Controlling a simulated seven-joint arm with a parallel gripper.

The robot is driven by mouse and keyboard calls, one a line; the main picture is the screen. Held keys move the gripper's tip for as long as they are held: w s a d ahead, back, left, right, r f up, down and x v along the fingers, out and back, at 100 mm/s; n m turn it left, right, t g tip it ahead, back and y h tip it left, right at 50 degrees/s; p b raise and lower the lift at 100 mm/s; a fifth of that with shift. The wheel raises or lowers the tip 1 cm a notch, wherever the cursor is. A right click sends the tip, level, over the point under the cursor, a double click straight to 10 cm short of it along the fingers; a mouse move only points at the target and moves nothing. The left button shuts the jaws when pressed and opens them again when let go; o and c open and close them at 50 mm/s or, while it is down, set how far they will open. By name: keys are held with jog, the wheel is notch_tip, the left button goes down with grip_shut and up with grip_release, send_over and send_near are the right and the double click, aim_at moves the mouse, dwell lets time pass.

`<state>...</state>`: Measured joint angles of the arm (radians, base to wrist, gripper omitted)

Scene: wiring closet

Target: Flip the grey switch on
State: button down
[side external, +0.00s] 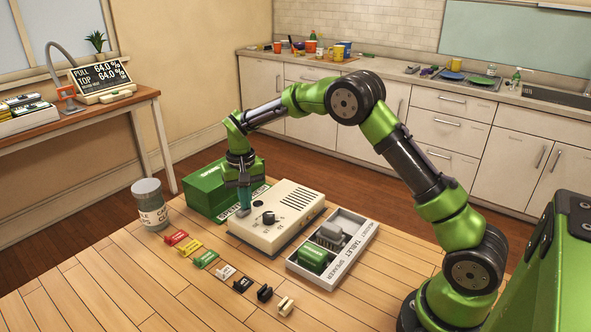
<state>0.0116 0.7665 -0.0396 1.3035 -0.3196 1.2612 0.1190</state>
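A beige control box (290,222) lies on the wooden table, with a black knob (268,217), dark slots and small printed marks on its top. My gripper (244,205) points down at the left end of the box top, just left of the knob. A small teal-grey part shows at its fingertips; I cannot tell whether it is a fingertip or a switch. No grey switch can be made out clearly; the gripper covers that part of the box. Whether the fingers are open or shut, or touch the box, is too small to tell.
A green box (208,190) stands behind the gripper, a grey can (149,204) at left. Several coloured tags and clips (205,259) lie in front. A divided tray (348,268) at right holds green and grey blocks. The front left of the table is clear.

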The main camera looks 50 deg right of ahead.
jog(key=shift+r, duration=3.45)
